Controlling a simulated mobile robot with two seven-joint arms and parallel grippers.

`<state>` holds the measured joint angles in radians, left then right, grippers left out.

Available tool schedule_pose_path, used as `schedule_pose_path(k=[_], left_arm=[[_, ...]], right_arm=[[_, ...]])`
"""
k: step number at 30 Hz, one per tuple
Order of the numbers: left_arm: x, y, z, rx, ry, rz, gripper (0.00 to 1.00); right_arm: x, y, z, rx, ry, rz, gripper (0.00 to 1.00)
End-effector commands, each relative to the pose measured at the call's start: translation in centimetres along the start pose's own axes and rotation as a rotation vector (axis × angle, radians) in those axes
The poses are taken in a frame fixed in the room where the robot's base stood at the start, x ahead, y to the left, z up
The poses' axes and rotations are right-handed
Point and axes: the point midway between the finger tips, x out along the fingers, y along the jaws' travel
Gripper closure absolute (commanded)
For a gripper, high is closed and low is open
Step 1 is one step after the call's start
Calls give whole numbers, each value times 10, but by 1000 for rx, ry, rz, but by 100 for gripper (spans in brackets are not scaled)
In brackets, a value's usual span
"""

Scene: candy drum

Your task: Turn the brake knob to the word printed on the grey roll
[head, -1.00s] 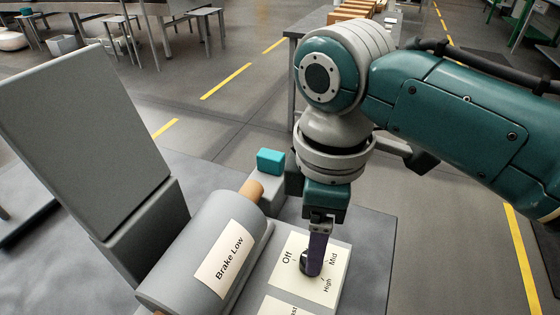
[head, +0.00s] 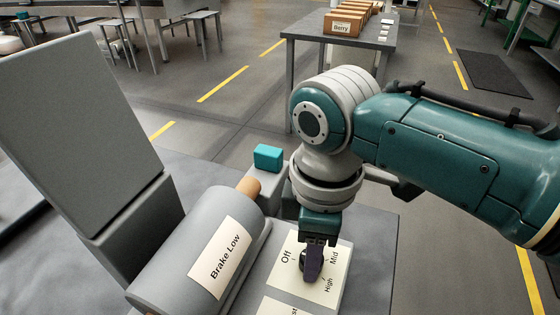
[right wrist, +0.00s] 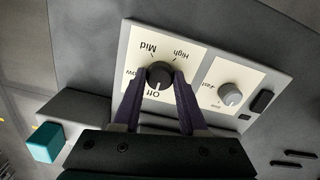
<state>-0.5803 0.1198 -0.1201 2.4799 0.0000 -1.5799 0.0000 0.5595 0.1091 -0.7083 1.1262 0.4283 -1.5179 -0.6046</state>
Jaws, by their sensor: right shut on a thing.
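The grey roll (head: 190,240) lies on the machine in the head view, with a white label reading "Brake Low". The brake knob (right wrist: 159,72) is round and dark, on a cream plate (right wrist: 190,45) marked Off, Mid and High; a partly covered word ending in "ow" is beside it. Its white mark points at Off in the right wrist view. In the head view my right gripper (head: 312,268) hides much of the knob. My right gripper (right wrist: 158,92) is shut on it, with one purple finger at each side. My left gripper is not in view.
A second, grey knob (right wrist: 230,94) sits close beside the brake knob on its own plate. A teal block (head: 268,157) stands behind the roll. A tall grey panel (head: 75,120) rises at the left. A table with boxes (head: 345,22), one labelled Berry, stands farther back.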

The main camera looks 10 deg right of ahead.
Motion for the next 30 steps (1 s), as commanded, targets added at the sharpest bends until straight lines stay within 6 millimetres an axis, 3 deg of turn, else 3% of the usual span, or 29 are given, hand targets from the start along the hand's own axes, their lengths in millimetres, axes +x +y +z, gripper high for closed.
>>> schedule_pose_path(k=[1, 9, 20, 30], left_arm=[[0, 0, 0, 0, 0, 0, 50], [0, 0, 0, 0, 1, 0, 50], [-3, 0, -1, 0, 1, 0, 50], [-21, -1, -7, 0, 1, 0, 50]], right_arm=[[0, 0, 0, 0, 0, 0, 72], [0, 0, 0, 0, 0, 0, 100], [-1, 0, 0, 25, 0, -1, 100], [-4, -1, 0, 218, -1, -3, 100]])
